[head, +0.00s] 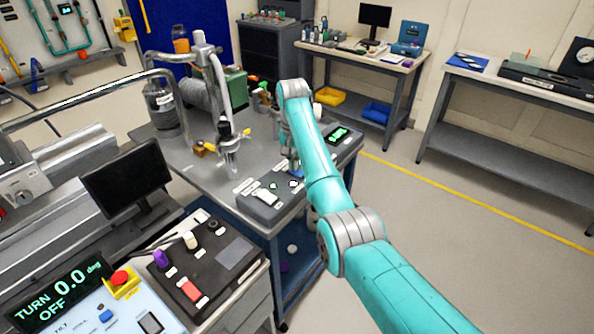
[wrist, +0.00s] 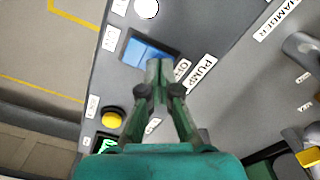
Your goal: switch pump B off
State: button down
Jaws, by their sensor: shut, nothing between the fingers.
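A blue rocker switch (wrist: 150,52) sits in a grey control panel (wrist: 215,25) in the wrist view. A white label (wrist: 202,74) beside it reads PUMP; its other letters are hard to make out. My gripper (wrist: 158,68) is shut and empty, its fingertips at the near right edge of the blue rocker. I cannot tell whether they touch it, or which way the rocker is tipped. In the head view my gripper (head: 292,158) points down over the panel, partly hidden by my teal arm. The panel's front part (head: 262,208) shows there too.
A yellow button (wrist: 112,118) and a small green display (wrist: 106,146) lie near the rocker. A metal chamber fitting (head: 228,145) stands to the left. Open floor (head: 440,235) lies to the right.

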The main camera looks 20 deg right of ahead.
jog(key=shift+f, duration=0.1)
jog(key=shift+r, duration=3.45)
